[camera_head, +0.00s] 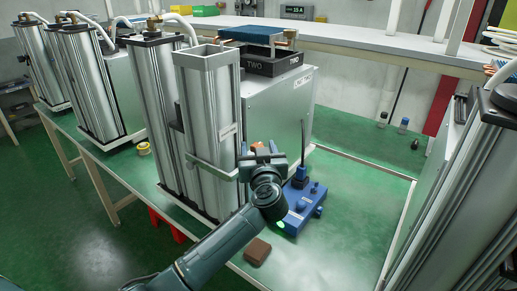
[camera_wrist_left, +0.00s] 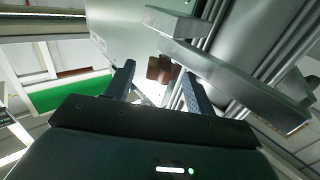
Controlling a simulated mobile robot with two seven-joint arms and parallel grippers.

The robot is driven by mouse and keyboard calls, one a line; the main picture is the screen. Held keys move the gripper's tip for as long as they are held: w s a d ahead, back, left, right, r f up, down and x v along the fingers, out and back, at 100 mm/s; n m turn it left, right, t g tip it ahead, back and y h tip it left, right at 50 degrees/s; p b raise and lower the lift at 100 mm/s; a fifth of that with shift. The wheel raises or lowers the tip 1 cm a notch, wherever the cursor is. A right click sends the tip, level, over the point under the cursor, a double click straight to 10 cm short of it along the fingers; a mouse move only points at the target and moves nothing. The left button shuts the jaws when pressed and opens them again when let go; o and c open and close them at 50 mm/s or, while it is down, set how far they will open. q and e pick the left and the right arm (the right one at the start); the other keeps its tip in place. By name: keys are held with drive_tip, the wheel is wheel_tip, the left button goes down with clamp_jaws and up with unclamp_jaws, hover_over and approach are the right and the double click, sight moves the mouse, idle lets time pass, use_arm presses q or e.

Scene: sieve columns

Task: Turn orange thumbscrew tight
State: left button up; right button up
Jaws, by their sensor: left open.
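My left gripper (camera_head: 262,157) is in front of the tall square metal column (camera_head: 207,110), beside its lower bracket (camera_head: 212,167). In the left wrist view the gripper (camera_wrist_left: 158,76) is open, its two dark fingers spread apart. A brown-orange knob-like piece (camera_wrist_left: 160,67) shows between and beyond the fingertips, probably the orange thumbscrew in shade. I cannot tell how far it lies from the fingers. In the head view only a small orange patch (camera_head: 256,145) shows just above the gripper, which hides the rest. My right gripper is not in view.
A blue device (camera_head: 298,207) with a thin upright rod stands right of my left arm. A brown block (camera_head: 257,251) lies on the green bench in front. A grey box with a black TWO block (camera_head: 272,63) stands behind the column.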

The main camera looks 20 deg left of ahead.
use_arm(q)
drive_tip(key=shift+c, duration=0.2)
drive_tip(key=c, duration=0.9)
drive_tip(key=shift+c, duration=0.2)
drive_tip(key=shift+a+m+h, duration=0.1)
drive_tip(key=shift+m+h, duration=0.2)
drive_tip(key=shift+h, duration=0.2)
drive_tip(key=m+h, duration=0.1)
drive_tip(key=h, duration=0.1)
drive_tip(key=m+t+h, duration=0.1)
drive_tip(key=h, duration=0.1)
drive_tip(key=a+m+h, duration=0.1)
drive_tip(key=m+h, duration=0.1)
drive_tip(key=shift+t, duration=0.3)
drive_tip(key=shift+m+h, duration=1.5)
drive_tip(key=shift+h, duration=1.2)
drive_tip(key=o, duration=1)
